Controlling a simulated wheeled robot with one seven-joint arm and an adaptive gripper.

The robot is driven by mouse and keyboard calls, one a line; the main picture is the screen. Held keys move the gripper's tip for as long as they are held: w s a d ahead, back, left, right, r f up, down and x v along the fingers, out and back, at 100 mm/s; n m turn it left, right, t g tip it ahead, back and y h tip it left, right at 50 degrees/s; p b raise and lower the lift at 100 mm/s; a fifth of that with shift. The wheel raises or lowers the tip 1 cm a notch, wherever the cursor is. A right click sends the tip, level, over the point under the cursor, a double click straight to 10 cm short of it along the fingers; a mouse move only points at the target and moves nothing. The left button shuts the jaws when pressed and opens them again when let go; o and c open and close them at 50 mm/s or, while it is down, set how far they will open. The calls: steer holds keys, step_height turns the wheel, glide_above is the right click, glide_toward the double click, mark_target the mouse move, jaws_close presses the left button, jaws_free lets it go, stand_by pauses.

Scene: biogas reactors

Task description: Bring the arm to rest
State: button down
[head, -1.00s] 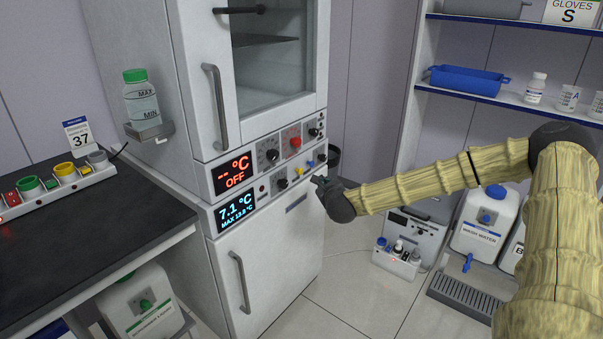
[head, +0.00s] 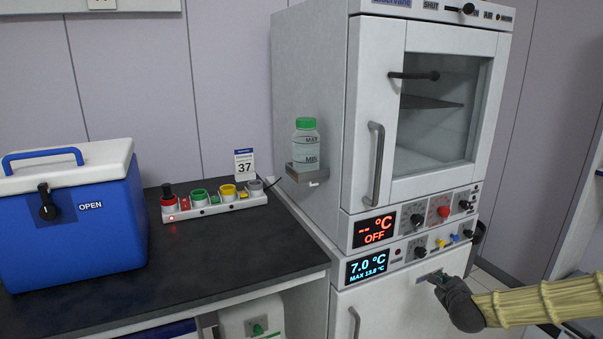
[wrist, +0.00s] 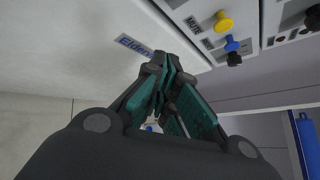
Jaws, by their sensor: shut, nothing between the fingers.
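My gripper (head: 436,277) is at the lower right in the head view, at the end of my arm in its tan ribbed sleeve. It is just in front of the lower unit of the white cabinet (head: 341,322), below the knob panel. In the wrist view my gripper (wrist: 160,62) has its green-padded fingers together with nothing between them. The fingertips show close to a blue-lettered label (wrist: 135,46) on the white front. I cannot tell whether they touch it.
A blue cooler box (head: 78,235) with a white lid stands on the black bench (head: 215,255). A strip of coloured sockets (head: 215,205) lies beside it. A green-capped bottle (head: 305,148) sits on a side bracket. The upper glass door (head: 435,115) is closed. Yellow and blue knobs (wrist: 232,45) are near the gripper.

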steer(key=s+a+f+n+g+y, duration=0.4)
steer(key=s+a+f+n+g, duration=0.2)
steer(key=s+a+f+n, duration=1.25)
steer(key=s+a+f+n+g, duration=0.1)
steer(key=s+f+n+g, duration=0.2)
steer(key=s, duration=0.7)
steer(key=s+a+f+n+g, duration=0.15)
steer(key=s+f+n, duration=0.3)
steer(key=s, duration=0.65)
steer(key=s+a+f+n+g, duration=0.1)
steer(key=s+f+n+g, duration=0.25)
steer(key=s, duration=0.65)
step_height(320, 180, up, 14)
steer(key=p, duration=1.3)
steer(key=shift+t+h, duration=0.4)
